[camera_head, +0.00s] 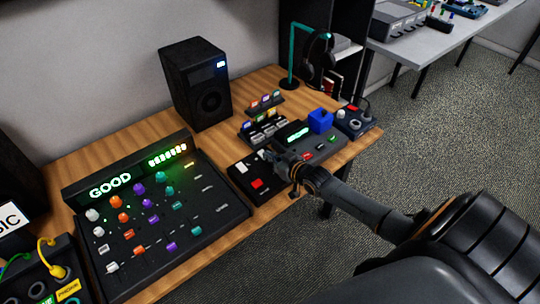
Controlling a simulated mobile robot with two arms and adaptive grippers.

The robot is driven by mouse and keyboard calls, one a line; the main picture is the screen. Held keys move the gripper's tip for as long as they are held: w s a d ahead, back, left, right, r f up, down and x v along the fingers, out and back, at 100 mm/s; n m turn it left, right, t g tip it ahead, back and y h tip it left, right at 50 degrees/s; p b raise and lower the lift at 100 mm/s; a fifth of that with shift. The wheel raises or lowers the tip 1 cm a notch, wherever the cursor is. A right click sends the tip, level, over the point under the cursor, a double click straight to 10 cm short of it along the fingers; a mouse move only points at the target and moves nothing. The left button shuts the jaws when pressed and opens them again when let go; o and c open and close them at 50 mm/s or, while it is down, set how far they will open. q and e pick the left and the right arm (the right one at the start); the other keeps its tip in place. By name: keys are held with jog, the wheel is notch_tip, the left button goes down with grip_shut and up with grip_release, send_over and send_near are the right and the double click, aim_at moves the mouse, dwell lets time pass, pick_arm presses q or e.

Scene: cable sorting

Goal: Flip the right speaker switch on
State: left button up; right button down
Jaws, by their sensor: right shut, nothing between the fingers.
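A black speaker (188,88) stands upright at the back of the wooden table, with a small lit blue-white mark near its top. A small black control box (268,196) with a white piece (241,167) and a red piece (257,184) lies at the table's front edge, right of the mixer. I cannot tell which of its parts is the right speaker switch. My right gripper (272,160) is shut and empty at the right part of this box, and hides some of it. I cannot tell whether it touches. My left gripper is not in view.
A mixer (228,210) with coloured knobs and a lit "GOOD" display fills the table's left part. A device with a green screen (294,131), a blue block (320,121) and a headphone stand (292,55) are on the right. Bare wood (150,138) shows in front of the speaker.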

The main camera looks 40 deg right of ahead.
jog(key=shift+r+p, duration=0.75)
jog(key=shift+r+p, duration=0.35)
notch_tip(320, 180, up, 4)
jog(key=p, duration=0.3)
jog(key=shift+s+f, duration=0.1)
jog(key=shift+f, duration=0.05)
jog(key=s, duration=0.6)
jog(key=s+b, duration=0.1)
jog(key=s, duration=0.2)
jog(key=shift+s+d+r, duration=0.1)
jog(key=shift+d+r, duration=0.1)
jog(key=shift+d, duration=0.15)
jog(key=shift+s+r, duration=0.15)
jog(key=shift+s, duration=0.35)
